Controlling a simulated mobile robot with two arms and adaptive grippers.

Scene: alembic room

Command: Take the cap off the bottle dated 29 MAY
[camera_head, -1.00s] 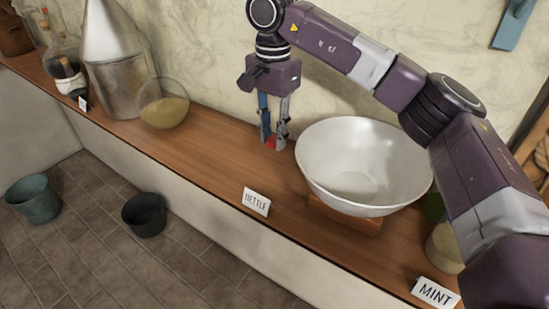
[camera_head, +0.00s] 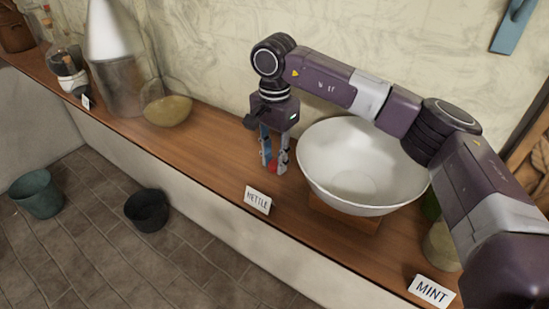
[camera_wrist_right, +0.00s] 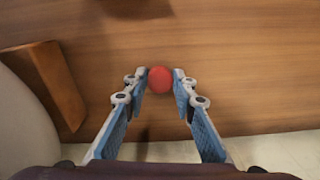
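My right gripper (camera_head: 273,168) hangs fingers down over the wooden shelf, left of the white bowl, behind the NETTLE card. Its blue fingers are closed on a small red round piece (camera_head: 272,168). The red piece (camera_wrist_right: 160,79) also shows between the fingertips in the right wrist view; I cannot tell whether it is a cap. No bottle is seen under it. My left gripper is not in view.
The white bowl (camera_head: 330,165) stands on a wooden block (camera_head: 345,221) close to the right of my gripper. Cards read NETTLE (camera_head: 258,200) and MINT (camera_head: 432,292). A glass vessel (camera_head: 167,110) stands left. The wooden shelf (camera_head: 205,150) between is clear.

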